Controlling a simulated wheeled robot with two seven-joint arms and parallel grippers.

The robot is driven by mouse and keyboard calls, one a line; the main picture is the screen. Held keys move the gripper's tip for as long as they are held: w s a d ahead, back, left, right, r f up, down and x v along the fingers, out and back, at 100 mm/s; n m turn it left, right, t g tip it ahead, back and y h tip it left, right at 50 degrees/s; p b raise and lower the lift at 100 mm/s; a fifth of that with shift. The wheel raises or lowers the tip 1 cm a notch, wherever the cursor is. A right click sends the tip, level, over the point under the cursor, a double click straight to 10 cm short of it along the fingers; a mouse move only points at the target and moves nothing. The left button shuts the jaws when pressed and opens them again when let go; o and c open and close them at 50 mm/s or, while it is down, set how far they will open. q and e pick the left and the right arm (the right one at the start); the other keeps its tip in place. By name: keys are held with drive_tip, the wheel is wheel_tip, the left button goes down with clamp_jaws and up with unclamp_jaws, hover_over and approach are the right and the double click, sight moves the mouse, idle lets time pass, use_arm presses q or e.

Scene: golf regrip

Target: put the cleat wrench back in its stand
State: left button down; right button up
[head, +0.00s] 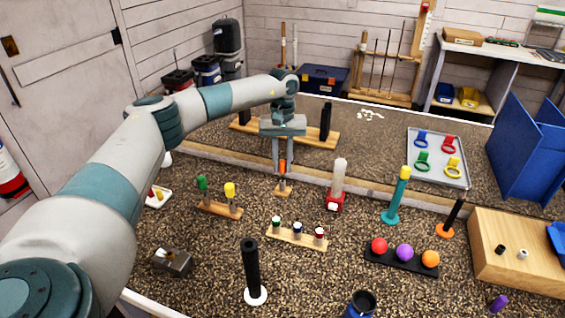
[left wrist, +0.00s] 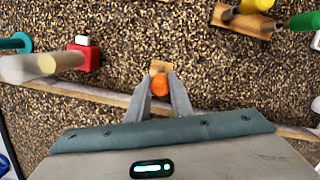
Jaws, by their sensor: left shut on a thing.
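The orange-handled tool, which looks like the cleat wrench (head: 282,167), is upright between the fingers of my left gripper (head: 282,162). The gripper points down and is shut on the handle. My right gripper is not in view.
A red-based holder with a pale cylinder (head: 338,188) stands right of the stand. A wooden block with green and yellow handles (head: 219,209) is to the left, and a rack of three small pieces (head: 296,238) is in front. A low wooden rail (head: 340,180) runs behind.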

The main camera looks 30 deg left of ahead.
use_arm(q)
drive_tip(key=shift+f, duration=0.4)
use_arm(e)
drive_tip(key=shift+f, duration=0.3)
use_arm(q)
drive_tip(key=c, duration=1.5)
unclamp_jaws()
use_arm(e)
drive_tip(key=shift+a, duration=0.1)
